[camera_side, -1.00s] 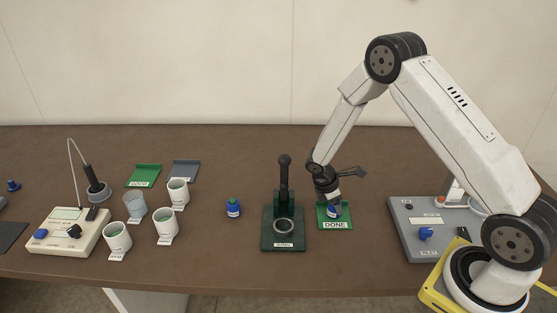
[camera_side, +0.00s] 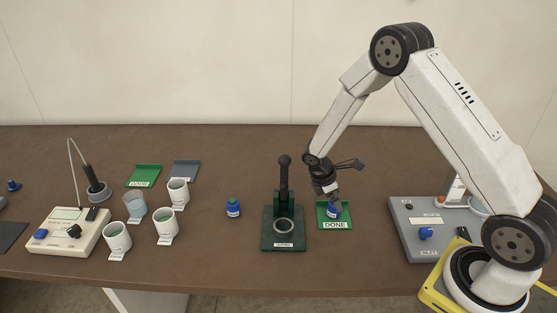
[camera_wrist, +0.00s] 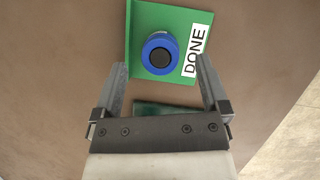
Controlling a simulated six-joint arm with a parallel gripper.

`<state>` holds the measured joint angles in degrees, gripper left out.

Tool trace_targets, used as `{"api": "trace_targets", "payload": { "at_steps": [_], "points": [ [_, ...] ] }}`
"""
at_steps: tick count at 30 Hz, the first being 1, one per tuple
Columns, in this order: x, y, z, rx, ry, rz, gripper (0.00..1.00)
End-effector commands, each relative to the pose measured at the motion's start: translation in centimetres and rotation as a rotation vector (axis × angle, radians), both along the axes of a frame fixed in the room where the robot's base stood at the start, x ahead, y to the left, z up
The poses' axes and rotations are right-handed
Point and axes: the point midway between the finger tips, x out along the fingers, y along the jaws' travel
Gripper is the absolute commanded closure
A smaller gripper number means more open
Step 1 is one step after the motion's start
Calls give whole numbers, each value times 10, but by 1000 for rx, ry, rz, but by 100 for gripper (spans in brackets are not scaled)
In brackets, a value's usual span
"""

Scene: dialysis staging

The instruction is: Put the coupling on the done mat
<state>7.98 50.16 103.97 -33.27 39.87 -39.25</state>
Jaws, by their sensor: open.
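The coupling (camera_side: 334,209), a blue piece with a dark round top, stands on the green done mat (camera_side: 335,226). In the wrist view the coupling (camera_wrist: 160,54) sits on the mat (camera_wrist: 185,14) beside the DONE label, apart from my fingers. My gripper (camera_side: 332,195) is open and empty just above the coupling in the side view. In the wrist view my gripper (camera_wrist: 160,78) has its two fingers spread wide, with the coupling ahead of and between their tips.
A dark green press with a black lever (camera_side: 284,215) stands just left of the mat. A similar blue-capped piece (camera_side: 233,207) stands farther left. Several white cups, a meter (camera_side: 68,232) and a grey panel box (camera_side: 425,218) are also on the table.

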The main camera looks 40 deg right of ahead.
Motion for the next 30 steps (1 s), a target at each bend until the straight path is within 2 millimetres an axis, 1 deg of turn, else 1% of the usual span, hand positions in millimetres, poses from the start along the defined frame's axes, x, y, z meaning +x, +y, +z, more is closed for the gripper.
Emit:
{"api": "trace_targets", "payload": {
  "at_steps": [1, 9, 15, 21, 30],
  "points": [
    [2, 3, 8, -1, -3, 1, 5],
    [11, 17, 48, -1, -4, 2, 5],
    [16, 26, 72, -1, -1, 2, 5],
    [18, 30, 84, 0, 0, 0, 5],
    [18, 30, 86, 0, 1, 0, 5]
  ]
}}
